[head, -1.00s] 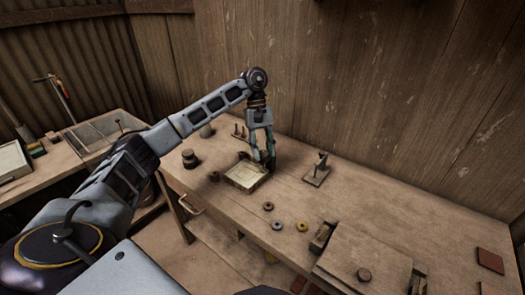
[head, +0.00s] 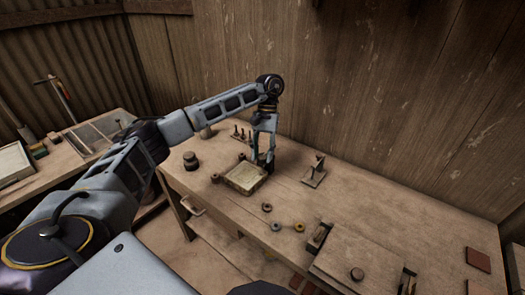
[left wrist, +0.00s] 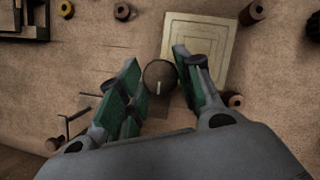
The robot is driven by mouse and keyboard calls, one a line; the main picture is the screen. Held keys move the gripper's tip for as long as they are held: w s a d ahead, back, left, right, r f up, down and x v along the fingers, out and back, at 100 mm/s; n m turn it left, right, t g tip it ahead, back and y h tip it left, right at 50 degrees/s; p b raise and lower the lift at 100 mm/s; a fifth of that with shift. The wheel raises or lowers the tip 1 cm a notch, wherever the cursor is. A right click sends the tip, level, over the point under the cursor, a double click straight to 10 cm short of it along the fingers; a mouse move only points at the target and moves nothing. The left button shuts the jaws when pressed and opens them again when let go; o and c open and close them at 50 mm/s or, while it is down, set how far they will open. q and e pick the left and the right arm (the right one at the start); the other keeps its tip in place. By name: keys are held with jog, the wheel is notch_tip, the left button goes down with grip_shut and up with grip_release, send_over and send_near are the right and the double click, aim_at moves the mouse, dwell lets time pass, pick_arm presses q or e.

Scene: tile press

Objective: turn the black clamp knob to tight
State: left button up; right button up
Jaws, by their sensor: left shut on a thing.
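The black clamp knob (left wrist: 159,76) is a round dark disc with a short white line mark, seen from above in the left wrist view. The mark points toward the bottom of that picture. My left gripper (left wrist: 156,82) has its green-padded fingers on either side of the knob and is shut on it. In the head view my left gripper (head: 263,162) points down at the back edge of a pale square tray (head: 244,179), and its fingers hide the knob. The pale square also shows in the left wrist view (left wrist: 205,25). My right gripper is not in view.
Small rings (head: 276,226) lie in front of the tray. A metal bracket (head: 315,172) stands to its right. A dark weight (head: 190,161) is at the left. A flat board (head: 350,250) lies at the front right. The back right of the bench is clear.

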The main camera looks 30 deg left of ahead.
pick_arm(q)
jog(key=shift+f, duration=0.1)
dwell(0.3)
jog(key=o, duration=1)
jog(key=shift+v, duration=1.2)
jog(key=v, duration=0.9)
jog(key=shift+w+r, duration=0.15)
jog(key=shift+r, duration=0.1)
jog(key=shift+r, duration=0.15)
